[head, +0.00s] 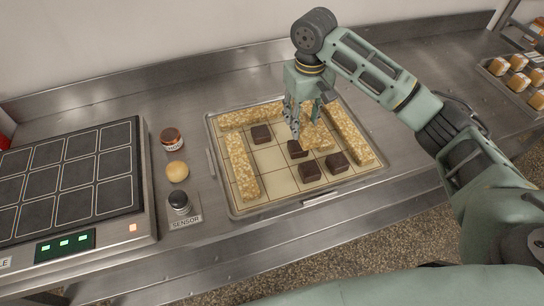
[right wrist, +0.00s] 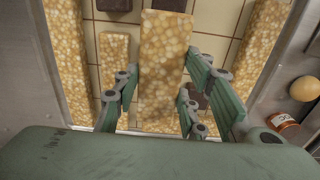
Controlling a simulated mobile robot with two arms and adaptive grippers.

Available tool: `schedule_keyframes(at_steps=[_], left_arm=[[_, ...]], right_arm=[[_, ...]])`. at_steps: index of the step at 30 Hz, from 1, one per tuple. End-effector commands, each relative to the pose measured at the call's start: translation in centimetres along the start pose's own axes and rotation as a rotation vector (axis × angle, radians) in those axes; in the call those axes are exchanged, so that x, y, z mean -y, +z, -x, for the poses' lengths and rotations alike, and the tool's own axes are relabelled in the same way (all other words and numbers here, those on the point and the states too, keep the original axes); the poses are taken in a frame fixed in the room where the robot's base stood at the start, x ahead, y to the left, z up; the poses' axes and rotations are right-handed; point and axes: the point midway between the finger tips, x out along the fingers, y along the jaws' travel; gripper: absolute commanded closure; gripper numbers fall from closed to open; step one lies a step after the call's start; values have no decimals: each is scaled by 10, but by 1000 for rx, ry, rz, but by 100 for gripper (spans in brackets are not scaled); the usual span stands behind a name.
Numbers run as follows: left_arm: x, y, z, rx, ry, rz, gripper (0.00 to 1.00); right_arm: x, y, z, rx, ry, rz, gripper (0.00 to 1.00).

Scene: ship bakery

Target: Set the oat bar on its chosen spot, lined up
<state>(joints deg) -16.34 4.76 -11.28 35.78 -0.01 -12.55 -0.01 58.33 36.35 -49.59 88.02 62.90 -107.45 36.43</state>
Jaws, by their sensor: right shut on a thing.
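My right gripper (head: 301,108) is shut on an oat bar (head: 294,125), a pale, grainy block held over the gridded tray (head: 226,190). In the right wrist view the held oat bar (right wrist: 163,62) stands between the fingers (right wrist: 158,98) and points to the top of the picture. It looks raised above the tray, but the gap is hard to judge. A shorter oat piece (head: 318,138) lies on the tray just right of it. It also shows left of the held bar in the right wrist view (right wrist: 114,62). My left gripper is out of view.
Long oat bars line the tray's left (head: 242,168), back (head: 240,118) and right (head: 350,135) sides. Several dark brownies (head: 261,134) sit on its grid. A jar (head: 171,139), bun (head: 177,171) and sensor (head: 180,203) stand to the left. Front-left cells look bare.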

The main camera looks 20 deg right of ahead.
Motion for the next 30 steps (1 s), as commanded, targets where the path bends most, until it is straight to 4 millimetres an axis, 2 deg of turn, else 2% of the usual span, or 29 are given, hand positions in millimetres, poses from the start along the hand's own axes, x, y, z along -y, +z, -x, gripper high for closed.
schedule_keyframes(at_steps=[6,12,17,22,25,30], left_arm=[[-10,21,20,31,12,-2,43],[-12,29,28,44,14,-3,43],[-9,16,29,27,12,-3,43],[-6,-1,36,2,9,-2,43],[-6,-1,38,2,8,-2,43],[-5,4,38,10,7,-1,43]], right_arm=[[50,20,-27,3,-2,7,90],[81,31,-49,2,-1,2,90],[89,34,-58,1,0,1,90],[89,35,-81,3,2,-1,90],[89,35,-93,1,0,0,90],[89,34,-97,-1,0,1,90]])
